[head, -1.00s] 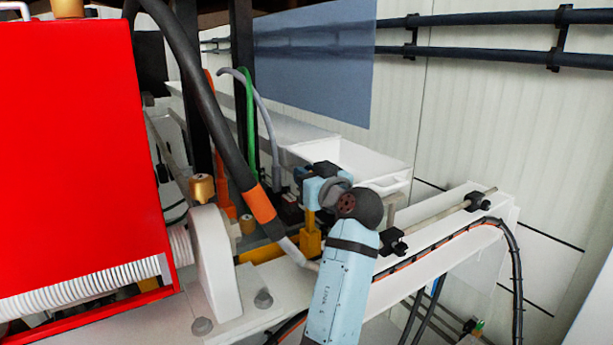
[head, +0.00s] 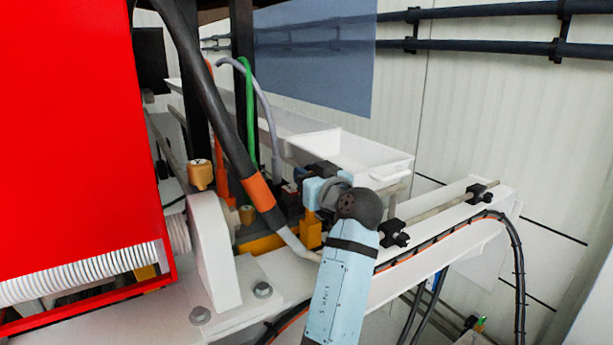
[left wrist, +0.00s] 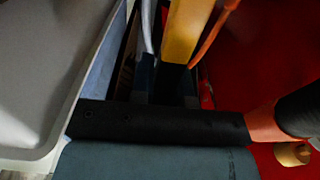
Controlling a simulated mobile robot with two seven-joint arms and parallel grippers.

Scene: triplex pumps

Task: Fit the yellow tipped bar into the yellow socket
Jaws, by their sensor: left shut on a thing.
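My left gripper (head: 312,206) is in the middle of the head view, at the end of my light blue arm. It is shut on a yellow tipped bar (head: 311,234), whose yellow part shows below the gripper. The yellow part also shows at the top of the left wrist view (left wrist: 186,30), with a dark part below it. A low yellow piece (head: 262,243) lies to the left of the bar in the head view; I cannot tell whether it is the socket. The bar's lower end is hidden. My right gripper is not in view.
A thick dark hose with an orange band (head: 258,192) passes close left of the gripper. A red box (head: 75,130) fills the left side. A white tray (head: 352,158) stands behind the gripper. A white beam with a rod (head: 440,208) lies to the right.

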